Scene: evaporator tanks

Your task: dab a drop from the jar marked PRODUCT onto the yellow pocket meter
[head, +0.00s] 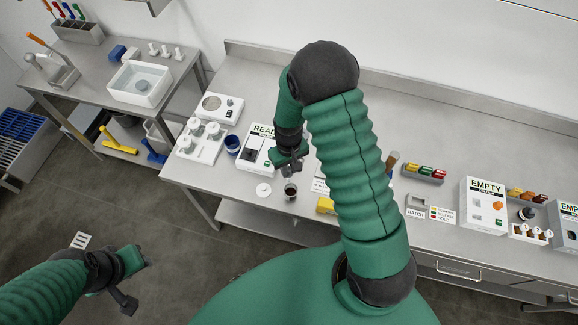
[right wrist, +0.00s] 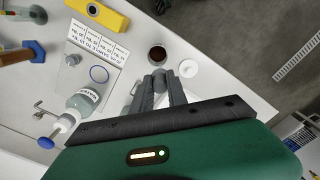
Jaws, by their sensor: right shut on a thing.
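A small open jar (head: 291,191) with dark contents stands near the table's front edge; it also shows in the right wrist view (right wrist: 157,54). I cannot read a PRODUCT mark on it. A white round lid (head: 263,190) lies beside it, also in the right wrist view (right wrist: 188,68). The yellow pocket meter (head: 326,206) lies right of the jar, partly behind my right arm; it shows better in the right wrist view (right wrist: 97,13). My right gripper (head: 291,166) is above the jar, shut on a small grey thing (right wrist: 158,74). My left gripper (head: 126,301) hangs away from the table, its jaws unclear.
A white READY device (head: 254,149) stands behind the jar. In the right wrist view a bottle (right wrist: 82,101), a blue ring (right wrist: 99,74) and a printed card (right wrist: 95,44) lie near the gripper. EMPTY boxes (head: 482,205) stand at the right.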

